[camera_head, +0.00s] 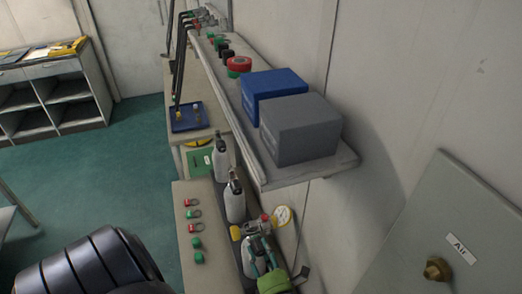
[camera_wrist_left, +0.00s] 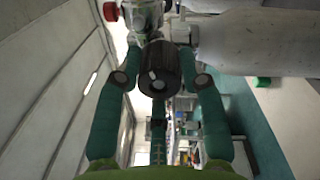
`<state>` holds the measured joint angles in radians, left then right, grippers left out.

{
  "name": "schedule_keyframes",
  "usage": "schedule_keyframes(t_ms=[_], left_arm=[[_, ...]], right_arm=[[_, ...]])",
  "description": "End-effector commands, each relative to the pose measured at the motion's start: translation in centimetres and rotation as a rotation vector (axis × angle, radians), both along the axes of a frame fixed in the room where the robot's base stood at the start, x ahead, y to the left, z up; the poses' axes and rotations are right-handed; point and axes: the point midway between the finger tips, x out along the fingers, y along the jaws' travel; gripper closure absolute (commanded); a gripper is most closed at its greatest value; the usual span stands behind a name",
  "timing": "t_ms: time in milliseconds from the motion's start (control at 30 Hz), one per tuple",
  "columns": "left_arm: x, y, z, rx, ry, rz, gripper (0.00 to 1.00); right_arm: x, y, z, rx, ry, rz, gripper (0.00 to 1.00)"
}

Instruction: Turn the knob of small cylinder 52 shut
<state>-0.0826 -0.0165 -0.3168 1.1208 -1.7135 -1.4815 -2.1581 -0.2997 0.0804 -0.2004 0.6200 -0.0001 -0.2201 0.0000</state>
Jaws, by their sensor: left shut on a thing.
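My left gripper (camera_head: 262,250) comes down over the nearest small cylinder (camera_head: 252,262) in the row below the shelf. Its two teal fingers are closed on either side of a black knob (camera_wrist_left: 154,82), which also fills the middle of the left wrist view between the fingertips (camera_wrist_left: 160,62). The knob sits on a metal valve (camera_wrist_left: 143,14) with a red cap (camera_wrist_left: 111,11) at its side. In the head view the gripper hides the knob. I cannot read a number on this cylinder. My right gripper is not in view.
Two more small cylinders stand behind, a middle one (camera_head: 235,203) and a far one (camera_head: 220,162). A shelf (camera_head: 305,178) with a blue box (camera_head: 272,90) and a grey box (camera_head: 300,130) overhangs the bench. A grey panel (camera_head: 430,225) marked "Air" stands at right.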

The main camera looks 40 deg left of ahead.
Motion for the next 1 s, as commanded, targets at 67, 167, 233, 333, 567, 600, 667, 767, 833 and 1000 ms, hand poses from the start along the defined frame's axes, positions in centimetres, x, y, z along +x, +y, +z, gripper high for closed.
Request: schedule_keyframes(t_ms=[67, 167, 233, 333, 567, 600, 667, 767, 833, 1000], left_arm=[[0.08, 0.04, 0.19, 0.032, 0.050, 0.000, 0.94], [0.07, 0.04, 0.15, 0.064, 0.112, -0.001, 0.94], [0.07, 0.02, 0.14, 0.084, 0.150, -0.001, 0.94], [0.07, 0.03, 0.13, 0.107, 0.194, -0.001, 0.94], [0.06, 0.02, 0.08, 0.137, 0.257, -0.001, 0.94], [0.05, 0.02, 0.07, 0.140, 0.263, -0.001, 0.94], [0.05, 0.02, 0.06, 0.144, 0.269, -0.001, 0.94], [0.05, 0.02, 0.05, 0.146, 0.274, -0.001, 0.94], [0.04, 0.01, 0.04, 0.146, 0.276, -0.002, 0.94], [0.03, 0.01, 0.02, 0.146, 0.275, -0.002, 0.94]], right_arm=[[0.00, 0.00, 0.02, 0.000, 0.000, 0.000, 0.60], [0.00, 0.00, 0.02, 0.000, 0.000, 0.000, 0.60], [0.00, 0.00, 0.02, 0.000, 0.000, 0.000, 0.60], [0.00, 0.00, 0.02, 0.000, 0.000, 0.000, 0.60], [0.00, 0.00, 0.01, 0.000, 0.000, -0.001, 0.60], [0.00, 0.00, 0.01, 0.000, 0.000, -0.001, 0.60], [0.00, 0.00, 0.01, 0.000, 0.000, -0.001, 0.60], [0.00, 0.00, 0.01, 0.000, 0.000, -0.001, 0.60], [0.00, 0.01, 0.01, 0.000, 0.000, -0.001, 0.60], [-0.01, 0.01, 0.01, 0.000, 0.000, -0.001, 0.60]])
